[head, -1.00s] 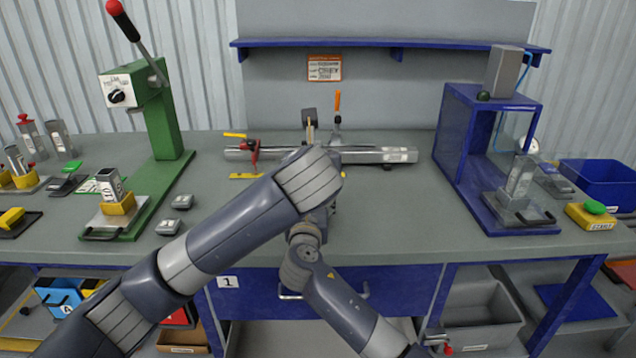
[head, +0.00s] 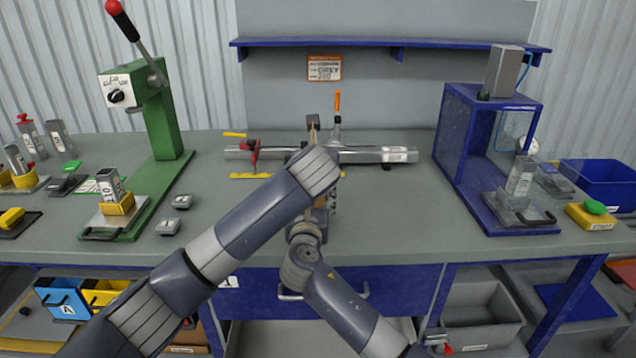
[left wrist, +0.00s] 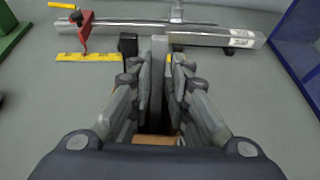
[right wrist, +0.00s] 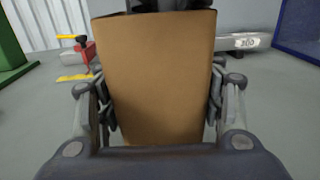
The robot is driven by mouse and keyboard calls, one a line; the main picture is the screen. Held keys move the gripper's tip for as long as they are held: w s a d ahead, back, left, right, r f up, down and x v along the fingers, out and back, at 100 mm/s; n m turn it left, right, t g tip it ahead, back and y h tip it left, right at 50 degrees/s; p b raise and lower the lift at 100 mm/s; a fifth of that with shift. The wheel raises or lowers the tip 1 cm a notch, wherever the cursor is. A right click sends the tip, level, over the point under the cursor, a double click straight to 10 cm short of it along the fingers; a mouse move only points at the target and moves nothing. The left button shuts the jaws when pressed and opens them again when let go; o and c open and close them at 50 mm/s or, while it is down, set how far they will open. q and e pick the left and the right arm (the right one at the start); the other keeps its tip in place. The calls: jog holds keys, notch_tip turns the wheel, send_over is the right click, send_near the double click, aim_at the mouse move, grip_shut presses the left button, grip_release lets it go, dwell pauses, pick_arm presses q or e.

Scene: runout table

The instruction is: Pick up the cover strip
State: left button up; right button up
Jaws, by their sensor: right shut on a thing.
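A long silver-grey strip (head: 365,154) with a white label lies across the back of the bench; I take it as the cover strip. It also shows in the left wrist view (left wrist: 205,36). My right gripper (right wrist: 160,110) is shut on a tan, flat-faced block (right wrist: 158,75) that fills much of its view. My left gripper (left wrist: 158,75) is over the bench in front of the long strip. Its fingers stand apart, with an upright grey piece (left wrist: 158,70) between them; contact is unclear. My left arm hides part of the grippers in the head view.
A red clamp (head: 252,152) and a yellow rule (head: 250,176) are at the strip's left. A green lever press (head: 163,125) stands left, a blue frame (head: 452,130) right. Two small grey blocks (head: 174,214) lie left of my arms.

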jog(key=shift+a+r, duration=0.1)
pick_arm(q)
grip_shut()
jog(key=shift+d, duration=0.1)
notch_tip(320, 180, up, 10)
dwell(0.4)
jog(key=shift+r, duration=0.15)
jog(key=shift+r, duration=2.9)
